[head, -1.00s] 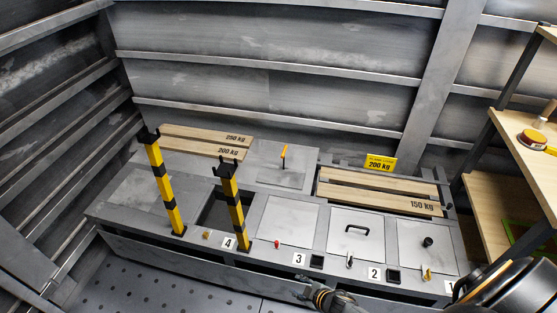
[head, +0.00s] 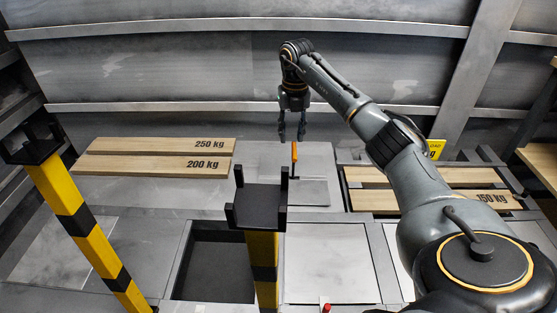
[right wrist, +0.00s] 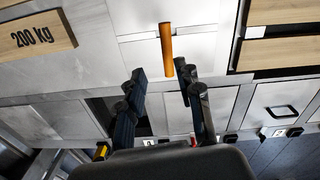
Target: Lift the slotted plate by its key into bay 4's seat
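The slotted plate (head: 310,193) lies flat on the grey bench behind the front row of bays. Its orange key (head: 294,157) stands upright from it and also shows in the right wrist view (right wrist: 167,45). My right gripper (head: 291,130) hangs fingers down above the key. It is open and empty; in the right wrist view its fingers (right wrist: 162,78) are spread, with the key ahead between them, apart from both. Bay 4's seat (head: 212,275) is a dark, empty square opening, left of centre in the head view. My left gripper is not in view.
Two yellow-and-black posts with black forked tops stand near bay 4: one at left (head: 70,205), one at its right edge (head: 262,200). Wooden weight boards lie behind at left (head: 160,145) and at right (head: 420,200). A ribbed metal wall (head: 200,70) closes the back.

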